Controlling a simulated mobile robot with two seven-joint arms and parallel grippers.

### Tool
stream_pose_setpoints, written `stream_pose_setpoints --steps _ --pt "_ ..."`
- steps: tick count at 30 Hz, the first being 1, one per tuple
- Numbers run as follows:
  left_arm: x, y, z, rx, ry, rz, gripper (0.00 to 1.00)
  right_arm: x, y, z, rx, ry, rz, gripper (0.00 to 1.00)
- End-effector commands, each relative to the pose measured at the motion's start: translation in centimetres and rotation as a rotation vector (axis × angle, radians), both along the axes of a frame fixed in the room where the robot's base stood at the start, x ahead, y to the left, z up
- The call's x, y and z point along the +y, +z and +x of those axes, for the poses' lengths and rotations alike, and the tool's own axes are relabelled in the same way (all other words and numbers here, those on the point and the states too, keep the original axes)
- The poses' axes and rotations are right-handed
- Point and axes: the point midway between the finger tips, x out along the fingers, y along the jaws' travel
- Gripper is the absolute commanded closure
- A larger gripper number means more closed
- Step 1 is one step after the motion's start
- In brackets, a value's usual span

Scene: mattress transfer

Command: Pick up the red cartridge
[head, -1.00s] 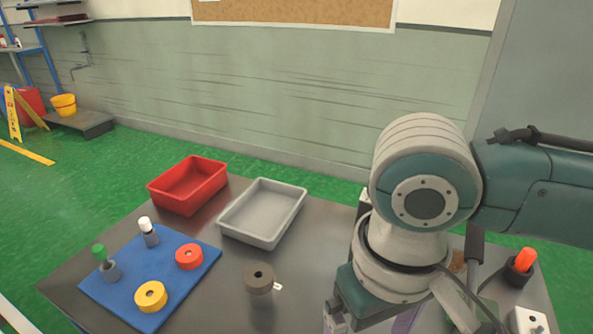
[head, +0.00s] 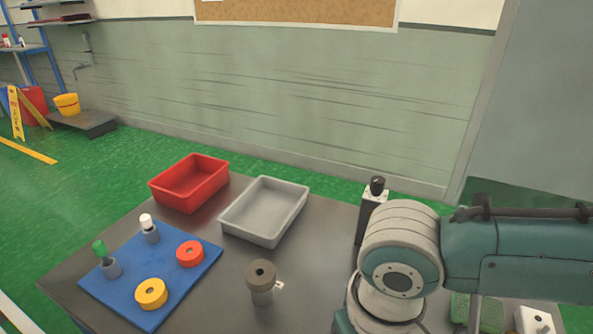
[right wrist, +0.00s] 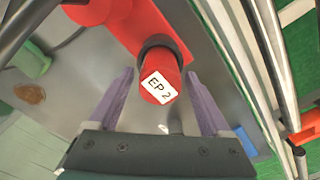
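A red cartridge (right wrist: 160,85) with a white label reading "EP 2" shows in the right wrist view, its labelled end towards the camera. A dark ring surrounds it, beside a longer red piece. My right gripper (right wrist: 159,74) is open, with its two purple fingers on either side of the cartridge and a gap visible at each side. I cannot tell how deep the cartridge sits between them. In the head view my right arm stands at the right and its gripper is out of sight. My left gripper is not in view.
A red tray (head: 160,191) and a grey tray (head: 235,231) stand at the back of the dark table. A blue mat (head: 180,285) holds a red ring, a yellow ring and two small capped bottles. A grey-brown cylinder (head: 260,283) stands near the middle.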

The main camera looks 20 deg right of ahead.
Motion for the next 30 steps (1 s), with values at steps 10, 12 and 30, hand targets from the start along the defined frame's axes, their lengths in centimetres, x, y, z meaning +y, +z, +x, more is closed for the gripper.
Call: stream_pose_setpoints --steps 10,12,30 --pt "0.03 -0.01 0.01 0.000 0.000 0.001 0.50 -0.04 0.01 -0.01 0.000 0.000 -0.001 0.59" --pt "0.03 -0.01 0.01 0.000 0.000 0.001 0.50 -0.04 0.01 -0.01 0.000 0.000 -0.001 0.66" --pt "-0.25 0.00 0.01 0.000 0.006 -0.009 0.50 -0.05 0.01 -0.01 0.001 -0.001 -0.001 1.00"
